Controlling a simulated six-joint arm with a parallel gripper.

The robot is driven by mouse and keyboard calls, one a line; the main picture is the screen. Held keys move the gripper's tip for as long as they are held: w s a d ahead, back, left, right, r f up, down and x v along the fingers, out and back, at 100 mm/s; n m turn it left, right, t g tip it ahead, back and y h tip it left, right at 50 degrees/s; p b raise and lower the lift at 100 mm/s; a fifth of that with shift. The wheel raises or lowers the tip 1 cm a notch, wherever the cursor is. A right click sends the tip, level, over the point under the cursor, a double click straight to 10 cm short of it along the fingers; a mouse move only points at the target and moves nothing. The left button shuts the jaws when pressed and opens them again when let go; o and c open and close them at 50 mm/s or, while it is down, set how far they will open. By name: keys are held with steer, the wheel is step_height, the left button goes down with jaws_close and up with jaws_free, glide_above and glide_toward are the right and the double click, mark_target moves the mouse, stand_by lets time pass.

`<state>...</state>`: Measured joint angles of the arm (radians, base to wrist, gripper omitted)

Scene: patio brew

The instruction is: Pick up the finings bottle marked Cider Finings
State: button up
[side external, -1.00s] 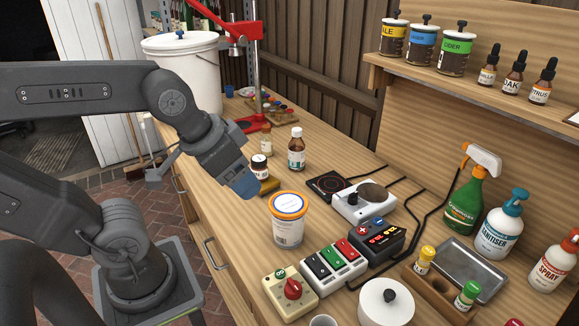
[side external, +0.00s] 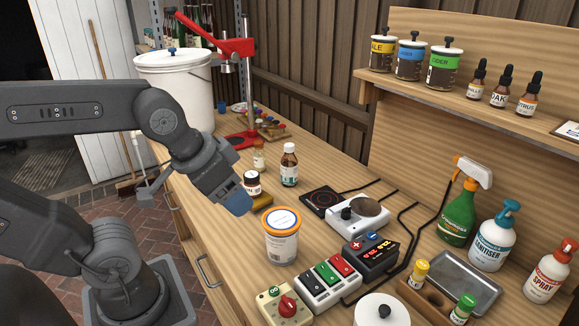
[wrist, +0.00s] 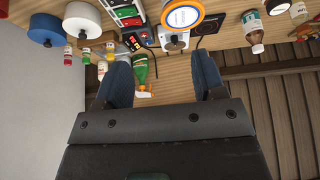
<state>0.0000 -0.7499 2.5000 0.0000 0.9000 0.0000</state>
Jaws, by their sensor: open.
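Two small capped bottles stand in a wooden rack at the lower right of the side external view: a green-capped bottle (side external: 463,308) and a yellow-capped bottle (side external: 420,271). Their labels are too small to read, so I cannot confirm which says Cider Finings. My gripper (side external: 238,202) is above the left part of the bench, left of the white tub, far from the rack. In the wrist view my gripper (wrist: 162,70) has its fingers wide apart with nothing held between them.
A white tub with an orange-rimmed lid (side external: 281,237) stands near my gripper. A brown bottle (side external: 289,166) and a dark-capped jar (side external: 252,184) are behind. A switch box (side external: 328,284), a hotplate (side external: 357,210) and a metal tray (side external: 463,280) crowd the bench.

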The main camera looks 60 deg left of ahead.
mark_target(291, 149)
step_height(291, 149, up, 5)
steer(key=w+a+n+g+y, duration=0.1)
steer(key=w+a+n+y, duration=0.45)
steer(key=w, duration=0.45)
steer(key=w+a+n+g+y, duration=0.1)
steer(key=w+a+n+y, duration=0.4)
steer(key=w+y, duration=0.3)
steer(key=w+a+n+g+y, duration=0.1)
steer(key=w+a+n+y, duration=0.45)
steer(key=w, duration=0.55)
step_height(291, 149, down, 18)
steer(key=h, duration=0.1)
steer(key=a, duration=0.4)
steer(key=w+a, duration=0.1)
steer(key=a, duration=0.8)
steer(key=shift+w+a+f, duration=0.15)
steer(key=shift+w+a, duration=0.05)
steer(key=shift+a, duration=0.2)
